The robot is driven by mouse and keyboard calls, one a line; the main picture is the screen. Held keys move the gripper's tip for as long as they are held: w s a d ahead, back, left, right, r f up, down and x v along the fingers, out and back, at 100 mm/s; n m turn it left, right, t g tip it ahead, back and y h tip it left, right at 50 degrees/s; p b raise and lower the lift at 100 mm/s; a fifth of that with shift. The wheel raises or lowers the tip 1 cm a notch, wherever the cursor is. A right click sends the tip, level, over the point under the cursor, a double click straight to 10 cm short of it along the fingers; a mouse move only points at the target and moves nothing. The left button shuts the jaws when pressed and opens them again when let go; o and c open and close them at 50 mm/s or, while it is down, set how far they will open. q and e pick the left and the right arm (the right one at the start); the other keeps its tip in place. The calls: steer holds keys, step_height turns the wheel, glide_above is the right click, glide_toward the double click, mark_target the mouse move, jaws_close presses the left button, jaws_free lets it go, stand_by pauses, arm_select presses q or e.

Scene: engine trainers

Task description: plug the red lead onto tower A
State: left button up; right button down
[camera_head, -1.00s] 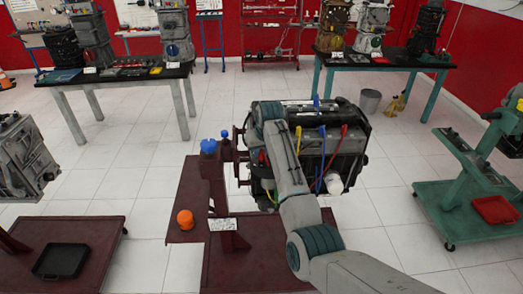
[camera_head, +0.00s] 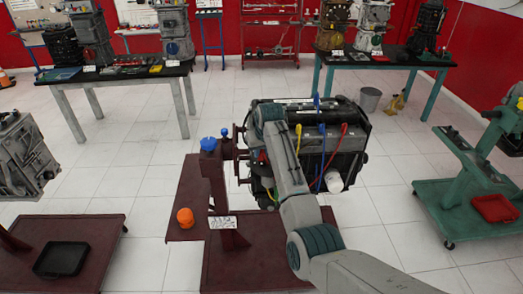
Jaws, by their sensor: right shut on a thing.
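The engine (camera_head: 345,155) hangs on a dark red stand. A red lead (camera_head: 344,128) stands with its red end up on the engine's right side, its thin cable curving down to the left. Blue (camera_head: 322,130) and yellow (camera_head: 298,131) lead ends stand left of it, and another blue end (camera_head: 317,101) rises higher. My right arm crosses the engine's front. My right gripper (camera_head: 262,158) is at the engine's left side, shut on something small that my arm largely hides. A little red shows there. I cannot pick out tower A. My left gripper is out of view.
The stand (camera_head: 215,185) carries a blue knob (camera_head: 208,144); an orange object (camera_head: 185,217) sits on its base. A white cylinder (camera_head: 333,181) projects low on the engine. A green trolley (camera_head: 440,205) is at right, another engine (camera_head: 22,155) at left. Tiled floor between is clear.

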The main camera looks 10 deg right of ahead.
steer(key=c, duration=1.2)
jaws_free()
steer(key=shift+r, duration=0.15)
